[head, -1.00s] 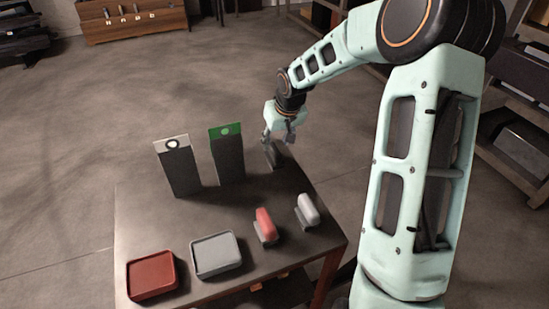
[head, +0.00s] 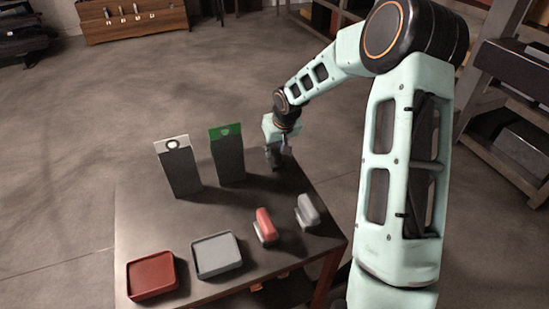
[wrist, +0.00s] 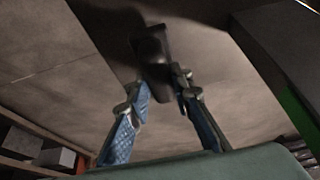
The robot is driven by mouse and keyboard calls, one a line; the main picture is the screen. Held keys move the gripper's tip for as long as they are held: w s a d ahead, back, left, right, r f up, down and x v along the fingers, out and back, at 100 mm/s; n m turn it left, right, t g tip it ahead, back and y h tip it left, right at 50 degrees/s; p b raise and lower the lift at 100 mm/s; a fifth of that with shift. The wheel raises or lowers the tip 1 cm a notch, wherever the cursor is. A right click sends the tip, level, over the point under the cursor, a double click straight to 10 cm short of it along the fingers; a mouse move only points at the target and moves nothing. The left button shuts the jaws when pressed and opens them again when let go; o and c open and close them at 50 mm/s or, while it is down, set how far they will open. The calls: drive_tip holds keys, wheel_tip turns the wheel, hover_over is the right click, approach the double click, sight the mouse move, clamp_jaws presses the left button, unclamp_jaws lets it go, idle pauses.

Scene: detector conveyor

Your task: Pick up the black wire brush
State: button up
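The black wire brush (wrist: 152,48) shows in the wrist view as a dark shape just ahead of my fingertips. My gripper (wrist: 160,88) has its two blue-padded fingers apart, with the near end of the brush lying between their tips. I see a gap beside the brush, so the fingers do not look closed on it. In the head view my gripper (head: 275,162) points down at the table's far right corner. There it covers most of the brush, which I cannot make out clearly.
A dark panel with a green top (head: 226,158) stands just left of my gripper, with a white-topped panel (head: 180,168) beyond it. A red brush (head: 265,225) and a grey brush (head: 307,211) stand nearer. Red (head: 152,275) and grey trays (head: 217,254) lie front left on the table (head: 145,222).

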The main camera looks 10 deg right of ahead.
sight(275, 149)
clamp_jaws()
drive_tip(key=shift+r, duration=0.6)
wheel_tip(275, 149, up, 2)
drive_tip(key=shift+r, duration=0.2)
drive_tip(key=s+a+r, duration=0.1)
drive_tip(key=s+r, duration=0.3)
drive_tip(key=s, duration=0.3)
drive_tip(key=s+a+r+p, duration=0.1)
drive_tip(key=s+r, duration=0.4)
drive_tip(key=s, duration=0.1)
drive_tip(key=shift+s+a+r, duration=0.25)
drive_tip(key=shift+s, duration=0.15)
